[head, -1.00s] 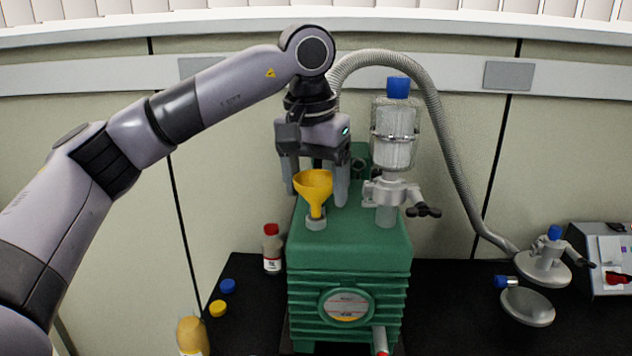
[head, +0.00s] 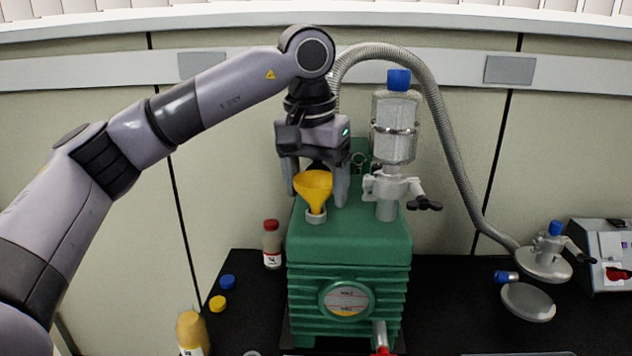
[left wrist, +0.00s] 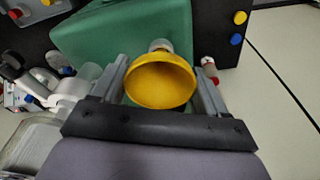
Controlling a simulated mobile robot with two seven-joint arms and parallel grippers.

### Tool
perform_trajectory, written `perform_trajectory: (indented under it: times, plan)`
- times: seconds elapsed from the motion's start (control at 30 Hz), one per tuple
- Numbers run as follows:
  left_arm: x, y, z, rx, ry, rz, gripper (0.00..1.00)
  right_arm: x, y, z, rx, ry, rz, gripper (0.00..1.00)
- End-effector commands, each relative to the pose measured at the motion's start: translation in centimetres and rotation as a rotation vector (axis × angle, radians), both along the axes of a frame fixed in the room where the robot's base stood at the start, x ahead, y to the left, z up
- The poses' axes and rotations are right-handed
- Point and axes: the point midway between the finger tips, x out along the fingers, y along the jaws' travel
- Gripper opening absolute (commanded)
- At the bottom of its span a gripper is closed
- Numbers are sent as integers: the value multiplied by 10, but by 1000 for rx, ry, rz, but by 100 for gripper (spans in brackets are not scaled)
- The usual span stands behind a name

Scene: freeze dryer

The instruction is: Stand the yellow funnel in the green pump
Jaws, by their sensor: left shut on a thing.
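The yellow funnel (head: 314,188) is upright, wide mouth up, at the top left of the green pump (head: 352,238). Its stem tip is at or inside the grey port (head: 316,216) on the pump's top; how deep it sits I cannot tell. My left gripper (head: 316,190) points down and is shut on the funnel, one finger on each side of the cone. In the left wrist view the funnel's open mouth (left wrist: 160,82) fills the space between the fingers, with the green pump top (left wrist: 110,40) behind. My right gripper is out of view.
A red-capped bottle (head: 271,246) stands left of the pump. Blue (head: 228,282) and yellow (head: 218,303) caps lie near an amber bottle (head: 191,333).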

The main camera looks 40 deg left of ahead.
Motion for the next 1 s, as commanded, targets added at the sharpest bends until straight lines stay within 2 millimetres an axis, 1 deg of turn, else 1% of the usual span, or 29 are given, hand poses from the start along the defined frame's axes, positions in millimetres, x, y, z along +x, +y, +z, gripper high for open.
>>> perform_trajectory:
  times: [0.23,0.43,0.47,0.5,0.53,0.73,0.8,0.87,1.0]
  plan:
    - [0,0,-4,0,0,0,45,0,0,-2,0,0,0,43]
    - [0,0,-3,0,0,0,45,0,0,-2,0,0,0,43]
    - [0,0,-3,0,0,0,83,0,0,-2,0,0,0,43]
    - [0,0,-3,0,0,0,96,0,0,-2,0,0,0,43]
    - [0,0,-3,0,0,0,100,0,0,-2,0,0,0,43]
    - [0,0,-2,0,0,0,100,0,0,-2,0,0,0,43]
    - [0,0,1,0,-1,0,100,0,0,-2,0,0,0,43]
    - [-1,-1,7,-1,-2,0,100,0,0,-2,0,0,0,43]
    - [-4,-1,30,-1,-3,-1,100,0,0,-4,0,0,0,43]
